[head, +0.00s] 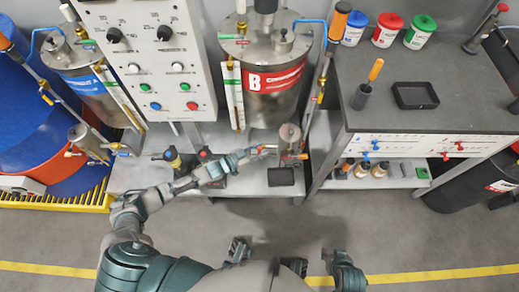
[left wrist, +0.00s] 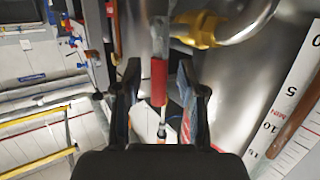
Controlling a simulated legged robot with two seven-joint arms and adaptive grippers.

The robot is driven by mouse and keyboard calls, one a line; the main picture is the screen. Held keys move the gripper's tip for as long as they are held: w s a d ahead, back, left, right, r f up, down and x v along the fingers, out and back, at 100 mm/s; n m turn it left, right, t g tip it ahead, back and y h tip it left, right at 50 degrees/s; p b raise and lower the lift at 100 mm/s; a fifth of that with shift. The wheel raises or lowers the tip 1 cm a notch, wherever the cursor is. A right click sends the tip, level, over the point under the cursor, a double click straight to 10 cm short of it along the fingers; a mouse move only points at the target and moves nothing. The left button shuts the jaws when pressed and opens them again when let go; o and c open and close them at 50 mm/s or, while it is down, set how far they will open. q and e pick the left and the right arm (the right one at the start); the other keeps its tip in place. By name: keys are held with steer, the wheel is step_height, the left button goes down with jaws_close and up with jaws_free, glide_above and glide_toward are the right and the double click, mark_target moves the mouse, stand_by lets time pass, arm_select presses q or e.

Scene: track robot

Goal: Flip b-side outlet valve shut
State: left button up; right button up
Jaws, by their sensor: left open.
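The B-side tank (head: 275,108) is a steel vessel with a red "B" label, at the upper middle of the head view. My left gripper (head: 264,151) is below it, near the small steel cylinder at its outlet (head: 289,135). In the left wrist view a red valve handle (left wrist: 158,82) hangs below a yellow valve body (left wrist: 203,30). The open fingers of my left gripper (left wrist: 161,98) stand on either side of the handle, with visible gaps.
A control panel (head: 150,92) stands left of the tank. A grey workbench (head: 450,100) is on the right, with coloured jars and a black tray (head: 415,95). A similar tank (head: 85,85) and blue drum (head: 30,120) are at left. The floor in front is clear.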

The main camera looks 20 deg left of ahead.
arm_select(q)
steer(key=v, duration=1.2)
steer(key=shift+w+a+f, duration=0.1)
steer(key=shift+f, duration=0.1)
